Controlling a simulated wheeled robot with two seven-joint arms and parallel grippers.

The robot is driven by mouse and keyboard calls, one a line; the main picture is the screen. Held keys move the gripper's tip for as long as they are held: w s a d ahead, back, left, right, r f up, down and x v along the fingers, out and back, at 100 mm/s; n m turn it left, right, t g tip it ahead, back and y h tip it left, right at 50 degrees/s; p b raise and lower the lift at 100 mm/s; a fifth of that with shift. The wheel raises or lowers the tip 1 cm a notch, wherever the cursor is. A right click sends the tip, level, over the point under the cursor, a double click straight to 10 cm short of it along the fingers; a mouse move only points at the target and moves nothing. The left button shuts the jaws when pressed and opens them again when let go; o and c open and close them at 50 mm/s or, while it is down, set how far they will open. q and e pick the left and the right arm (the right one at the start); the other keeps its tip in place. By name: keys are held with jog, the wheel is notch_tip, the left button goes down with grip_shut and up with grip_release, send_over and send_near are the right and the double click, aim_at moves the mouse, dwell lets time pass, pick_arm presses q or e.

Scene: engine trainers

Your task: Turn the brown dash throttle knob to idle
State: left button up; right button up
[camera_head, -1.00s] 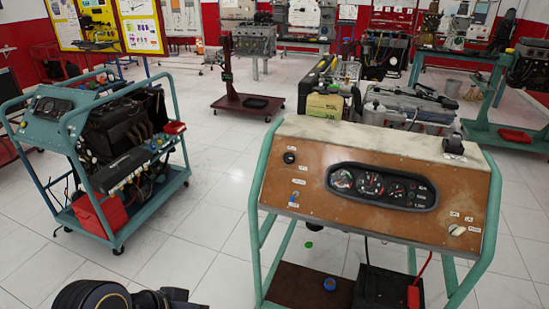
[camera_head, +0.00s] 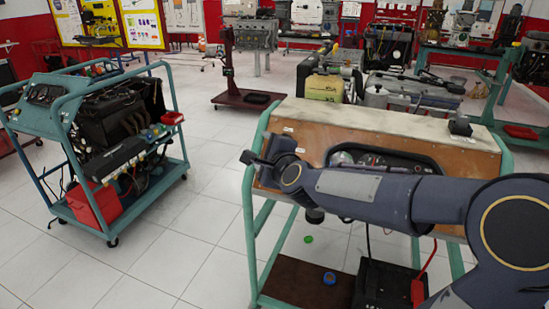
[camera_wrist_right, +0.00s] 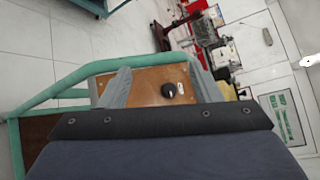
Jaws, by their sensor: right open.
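The brown dash panel (camera_head: 440,150) of the near trainer stands in front of me, its front largely hidden by my right arm. A black round knob (camera_wrist_right: 170,90) with a small white label beside it shows on the brown panel in the right wrist view. My right gripper (camera_head: 252,158) is at the panel's upper left and covers the knob in the head view. In the wrist view its two grey fingers (camera_wrist_right: 158,68) are apart, with the knob between them in the picture and nothing held. Contact with the knob cannot be told. My left gripper is out of view.
The trainer's green tube frame (camera_head: 250,215) runs beside the panel. A black battery (camera_head: 382,285) sits low on its base. Another engine trainer (camera_head: 100,150) stands at left, with clear tiled floor (camera_head: 190,230) between.

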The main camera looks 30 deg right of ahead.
jog(key=w+d+f+m+h, duration=0.2)
jog(key=w+d+m+h, duration=0.1)
jog(key=w+d+m, duration=0.1)
jog(key=w+d+f+m+g+h+b, duration=0.1)
jog(key=w+d+f+m+h, duration=0.2)
jog(key=m, duration=0.4)
jog(key=w+d+f+m+g+h, duration=0.1)
jog(key=w+d+f+m+h, duration=0.2)
jog(key=w+d+m+h, duration=0.1)
jog(key=shift+w+d+f+m+b, duration=0.15)
jog(key=shift+w+d+m+b, duration=0.2)
jog(key=shift+w+d+m, duration=0.65)
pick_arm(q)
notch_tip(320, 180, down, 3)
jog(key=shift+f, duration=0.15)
pick_arm(e)
jog(key=shift+w+d, duration=0.1)
jog(key=shift+w, duration=0.15)
jog(key=shift+c, duration=0.4)
